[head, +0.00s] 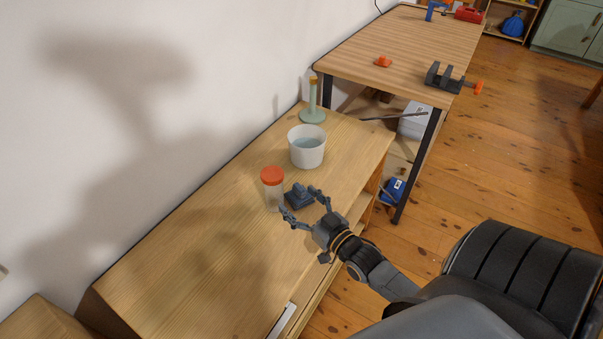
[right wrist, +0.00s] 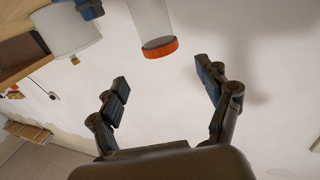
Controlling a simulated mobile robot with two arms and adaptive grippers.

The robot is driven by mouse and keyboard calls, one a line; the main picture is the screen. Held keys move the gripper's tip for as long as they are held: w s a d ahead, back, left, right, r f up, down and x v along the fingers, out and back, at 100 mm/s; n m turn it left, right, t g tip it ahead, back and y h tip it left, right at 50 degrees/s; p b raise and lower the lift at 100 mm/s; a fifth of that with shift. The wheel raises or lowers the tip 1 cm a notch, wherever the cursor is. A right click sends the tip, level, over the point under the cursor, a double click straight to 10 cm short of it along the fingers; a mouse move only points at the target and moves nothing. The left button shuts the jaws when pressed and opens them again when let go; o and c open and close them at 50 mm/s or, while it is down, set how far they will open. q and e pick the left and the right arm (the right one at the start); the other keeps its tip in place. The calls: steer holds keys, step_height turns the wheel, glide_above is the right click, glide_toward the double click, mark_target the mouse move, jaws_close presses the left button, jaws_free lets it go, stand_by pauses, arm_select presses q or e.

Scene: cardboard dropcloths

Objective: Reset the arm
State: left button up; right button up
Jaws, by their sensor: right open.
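My right gripper (head: 302,205) is open with nothing between its fingers. It is over the front part of the low wooden cabinet top, close to a clear jar with an orange lid (head: 272,176) and a small dark blue-grey object (head: 299,195). In the right wrist view, the open fingers of my right gripper (right wrist: 163,85) stand wide apart, and the jar's orange lid (right wrist: 160,47) shows beyond them. I cannot tell whether a finger touches the jar. My left gripper is not in view.
A white bucket (head: 306,147) and a pale green holder with an upright post (head: 313,108) stand farther back on the cabinet (head: 190,255). A taller table (head: 410,45) behind carries a dark vise (head: 444,77) and an orange piece (head: 383,61). The cabinet's near left is clear.

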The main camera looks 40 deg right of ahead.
steer(key=shift+s, duration=0.3)
stand_by(0.4)
